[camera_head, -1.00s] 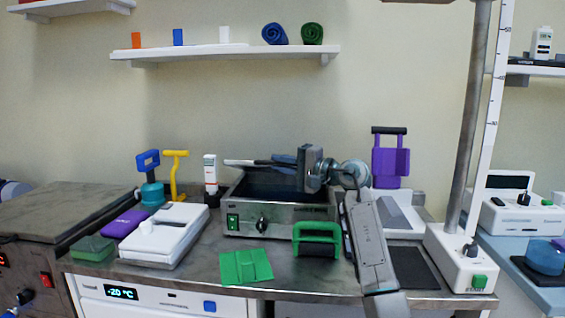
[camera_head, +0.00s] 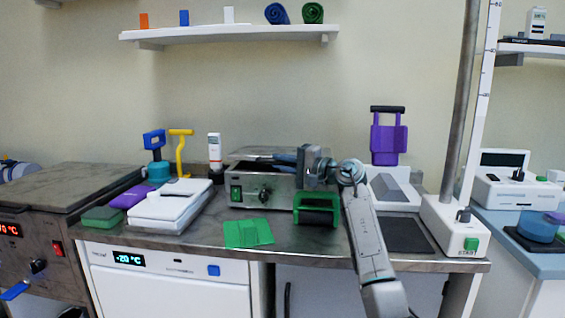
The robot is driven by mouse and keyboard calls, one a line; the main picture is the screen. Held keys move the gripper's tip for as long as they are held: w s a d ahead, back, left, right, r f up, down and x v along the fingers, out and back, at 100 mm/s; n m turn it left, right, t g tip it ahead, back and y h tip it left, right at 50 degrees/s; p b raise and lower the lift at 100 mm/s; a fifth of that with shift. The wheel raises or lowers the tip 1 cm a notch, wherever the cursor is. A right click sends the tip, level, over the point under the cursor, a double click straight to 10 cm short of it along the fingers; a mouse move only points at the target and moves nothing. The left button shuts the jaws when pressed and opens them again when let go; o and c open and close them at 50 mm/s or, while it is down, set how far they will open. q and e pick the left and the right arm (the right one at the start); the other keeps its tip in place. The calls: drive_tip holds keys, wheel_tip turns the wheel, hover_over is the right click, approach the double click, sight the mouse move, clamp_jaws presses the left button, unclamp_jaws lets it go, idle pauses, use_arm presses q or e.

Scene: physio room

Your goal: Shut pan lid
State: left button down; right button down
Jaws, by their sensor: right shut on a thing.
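The pan (camera_head: 250,191) is a steel box on the counter, with a green switch and a black knob on its front. Its grey lid (camera_head: 262,153) lies nearly flat above the body, with a dark gap beneath it. My right gripper (camera_head: 303,163) is at the pan's right end, shut on what looks like the lid's blue-grey handle (camera_head: 285,158). The fingers hide part of the grip. My left gripper is not in view.
A green-framed roller (camera_head: 316,208) stands close in front of the pan, below my right wrist. A green cloth (camera_head: 247,233) lies at the counter's front. A white device (camera_head: 170,207) is left; a purple holder (camera_head: 388,138) stands behind right.

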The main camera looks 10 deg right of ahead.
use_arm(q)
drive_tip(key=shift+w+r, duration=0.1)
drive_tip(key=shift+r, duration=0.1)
use_arm(e)
drive_tip(key=c, duration=1.5)
unclamp_jaws()
drive_tip(key=shift+w+d+f, duration=0.1)
drive_tip(key=shift+f, duration=0.05)
drive_tip(key=shift+o, duration=0.2)
